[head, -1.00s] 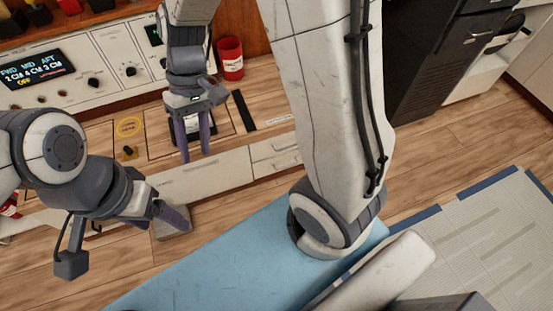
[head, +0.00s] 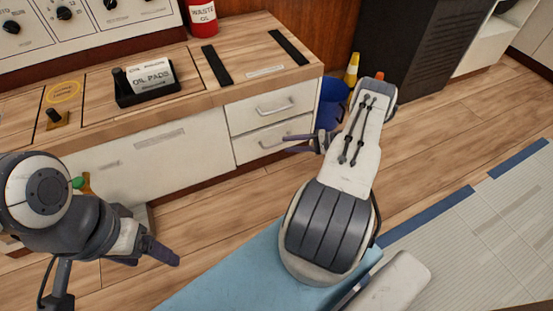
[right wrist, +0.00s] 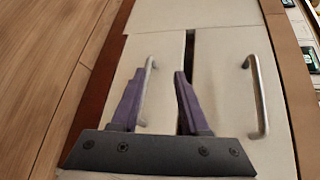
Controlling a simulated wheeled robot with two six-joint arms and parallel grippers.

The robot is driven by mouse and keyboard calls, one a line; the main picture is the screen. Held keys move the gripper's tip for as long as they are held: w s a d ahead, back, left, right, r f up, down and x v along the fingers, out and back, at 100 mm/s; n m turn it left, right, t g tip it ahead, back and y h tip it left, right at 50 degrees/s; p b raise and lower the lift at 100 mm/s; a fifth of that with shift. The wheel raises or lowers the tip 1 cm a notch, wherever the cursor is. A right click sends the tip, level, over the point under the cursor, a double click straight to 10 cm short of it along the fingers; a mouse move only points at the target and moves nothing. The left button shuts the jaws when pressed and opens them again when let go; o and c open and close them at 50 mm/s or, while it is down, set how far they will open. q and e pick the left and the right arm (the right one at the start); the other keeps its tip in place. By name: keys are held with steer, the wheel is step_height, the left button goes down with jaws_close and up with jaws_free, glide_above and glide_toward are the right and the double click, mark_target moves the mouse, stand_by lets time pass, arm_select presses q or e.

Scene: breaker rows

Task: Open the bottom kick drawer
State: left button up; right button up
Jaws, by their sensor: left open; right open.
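The cabinet has two stacked white drawers with bar handles at its right end. The upper drawer (head: 262,117) and the bottom drawer (head: 247,151) both look shut. My right gripper (head: 287,144) is open at the front of the bottom drawer, by its handle. In the right wrist view the bottom drawer's handle (right wrist: 149,72) shows between the two open purple fingers (right wrist: 160,76). I cannot tell whether they touch it. The upper drawer's handle (right wrist: 258,98) is to the right, outside the fingers. My left gripper (head: 162,252) is open and empty, low at the left over the floor.
On the counter are an oil pads box (head: 150,82) in a black holder and a red waste oil can (head: 201,18). A blue bin (head: 331,104) and a yellow cone (head: 352,68) stand right of the cabinet. Wooden floor (head: 220,208) is clear before the drawers.

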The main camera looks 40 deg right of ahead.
mark_target(277, 144)
steer(key=s+d+f+m+t+h, duration=0.1)
steer(key=s+d+f+t+h, duration=0.1)
steer(key=d+f+t, duration=0.1)
steer(key=shift+b+x, duration=2)
steer(key=shift+x, duration=2.85)
jaws_close()
steer(key=shift+d+f, duration=0.1)
